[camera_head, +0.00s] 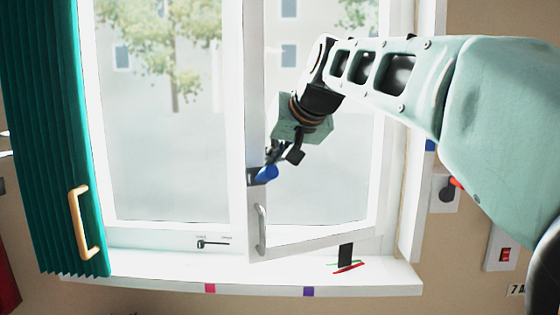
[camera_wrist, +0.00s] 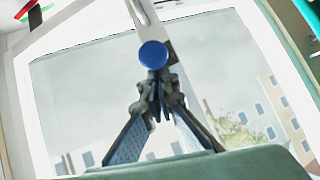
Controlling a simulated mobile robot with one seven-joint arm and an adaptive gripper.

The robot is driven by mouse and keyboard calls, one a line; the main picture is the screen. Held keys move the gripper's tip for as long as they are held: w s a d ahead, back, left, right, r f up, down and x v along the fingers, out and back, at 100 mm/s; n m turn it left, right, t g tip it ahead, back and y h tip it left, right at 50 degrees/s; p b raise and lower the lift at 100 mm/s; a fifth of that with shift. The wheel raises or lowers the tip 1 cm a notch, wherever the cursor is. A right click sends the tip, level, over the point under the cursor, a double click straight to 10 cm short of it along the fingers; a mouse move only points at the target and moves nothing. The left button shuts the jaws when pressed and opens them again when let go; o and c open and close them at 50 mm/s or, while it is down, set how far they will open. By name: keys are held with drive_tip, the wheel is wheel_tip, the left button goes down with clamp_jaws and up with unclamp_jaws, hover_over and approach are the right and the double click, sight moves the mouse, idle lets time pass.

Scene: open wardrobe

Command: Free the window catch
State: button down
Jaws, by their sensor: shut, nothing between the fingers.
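The window catch appears to be the blue round knob (camera_head: 266,174) on a dark mount on the inner stile of the right window sash (camera_head: 310,243). The knob (camera_wrist: 153,54) also shows in the wrist view, right at my fingertips. My gripper (camera_head: 279,165) comes from the upper right and is shut and empty; its tips (camera_wrist: 158,88) are next to the knob, and I cannot tell whether they touch it. A grey pull handle (camera_head: 262,230) sits lower on the same stile. The right sash stands ajar, its lower left corner out over the sill.
The white sill (camera_head: 180,280) bears pink and purple marks, and a black block (camera_head: 346,255) by red and green lines. A small black slider (camera_head: 213,243) is on the left sash's bottom rail. A teal curtain or panel (camera_head: 40,130) with a wooden handle (camera_head: 78,222) stands left. Wall switches (camera_head: 505,254) are right.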

drive_tip(key=shift+s+f+b, duration=0.3)
drive_tip(key=shift+f+b, duration=0.35)
drive_tip(key=shift+b, duration=0.35)
drive_tip(key=shift+s+d+f, duration=0.15)
drive_tip(key=shift+s+f, duration=0.05)
drive_tip(key=shift+s, duration=0.25)
drive_tip(key=shift+b, duration=0.3)
drive_tip(key=shift+s, duration=0.1)
drive_tip(key=v, duration=0.8)
drive_tip(key=shift+r+t, duration=0.4)
